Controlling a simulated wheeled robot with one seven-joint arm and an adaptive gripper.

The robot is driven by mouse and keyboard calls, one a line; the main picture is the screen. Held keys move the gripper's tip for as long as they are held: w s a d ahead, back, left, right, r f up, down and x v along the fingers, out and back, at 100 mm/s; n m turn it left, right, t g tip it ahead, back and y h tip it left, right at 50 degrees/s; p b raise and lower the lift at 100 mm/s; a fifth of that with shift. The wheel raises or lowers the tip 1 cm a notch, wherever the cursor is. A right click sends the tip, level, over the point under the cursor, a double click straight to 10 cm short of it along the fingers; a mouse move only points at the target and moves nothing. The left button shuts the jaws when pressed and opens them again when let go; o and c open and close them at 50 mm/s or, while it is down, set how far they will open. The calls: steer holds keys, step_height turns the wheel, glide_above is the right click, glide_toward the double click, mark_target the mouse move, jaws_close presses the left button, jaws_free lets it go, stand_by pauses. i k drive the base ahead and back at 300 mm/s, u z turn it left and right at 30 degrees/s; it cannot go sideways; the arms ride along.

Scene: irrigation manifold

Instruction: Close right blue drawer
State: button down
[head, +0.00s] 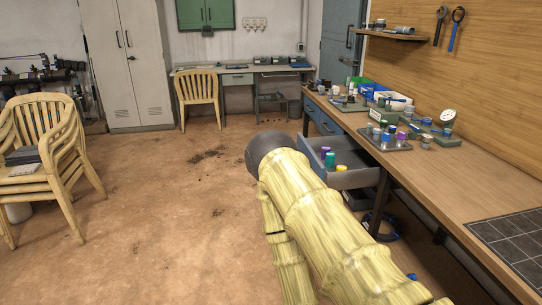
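A drawer (352,178) stands pulled out from under the right-hand workbench in the head view. Its visible side wall is grey. A blue drawer front (322,119) farther along the same bench looks closed. My yellow arm rises from the bottom, with a dark rounded joint at its upper end, left of the open drawer. My gripper is not in view.
The workbench (460,185) holds trays, bottles and a gauge. Below it are a dark leg and a coiled hose (383,224). Stacked yellow chairs (45,165) stand left; another chair (198,90) stands at the back desk. The brown floor between is open.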

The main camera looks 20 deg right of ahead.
mark_target(364, 171)
steer(key=z, duration=0.55)
steer(key=i, duration=0.55)
steer(key=z, duration=0.65)
steer(key=i, duration=0.65)
steer(key=u, duration=0.05)
